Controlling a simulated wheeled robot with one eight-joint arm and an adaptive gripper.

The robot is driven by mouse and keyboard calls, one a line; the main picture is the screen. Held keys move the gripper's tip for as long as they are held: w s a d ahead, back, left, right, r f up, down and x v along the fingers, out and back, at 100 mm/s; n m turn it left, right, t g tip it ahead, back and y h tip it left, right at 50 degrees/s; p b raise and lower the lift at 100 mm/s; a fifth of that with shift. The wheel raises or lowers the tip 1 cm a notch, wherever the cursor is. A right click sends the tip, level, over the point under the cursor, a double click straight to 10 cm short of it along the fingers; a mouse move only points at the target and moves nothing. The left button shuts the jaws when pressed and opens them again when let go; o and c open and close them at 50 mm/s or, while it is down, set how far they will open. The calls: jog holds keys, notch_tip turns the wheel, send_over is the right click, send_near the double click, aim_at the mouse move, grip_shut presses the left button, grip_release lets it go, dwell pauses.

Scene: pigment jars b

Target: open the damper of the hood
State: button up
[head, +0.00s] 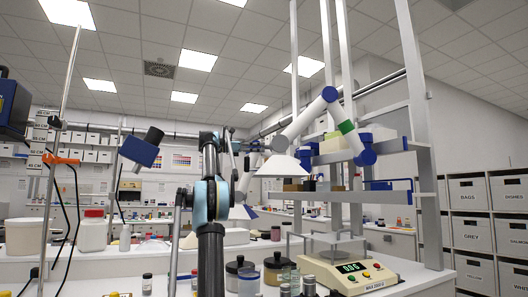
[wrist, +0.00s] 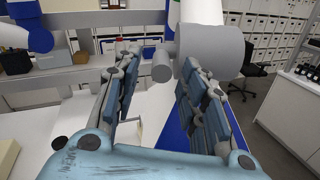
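The extraction hood (head: 283,166) is a white cone hanging right of centre in the head view, on a white jointed arm with blue joints and a green band (head: 346,127). My gripper (head: 226,143) is raised to the left of the hood, seen from behind. In the wrist view my gripper (wrist: 158,64) is open, its two padded fingers apart. A grey cylinder (wrist: 210,52) with a small stub (wrist: 162,68) lies at the fingertips, partly behind the right finger. I cannot tell whether it is the damper or whether a finger touches it. The damper's setting is not readable.
A scale (head: 347,272) and dark-lidded jars (head: 274,268) stand on the bench below. A grey upright frame (head: 420,130) rises at the right. A stand rod (head: 62,140) is at the left. A blue joint (wrist: 22,30) is at the wrist view's upper left.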

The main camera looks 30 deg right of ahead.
jog(key=shift+x, duration=0.9)
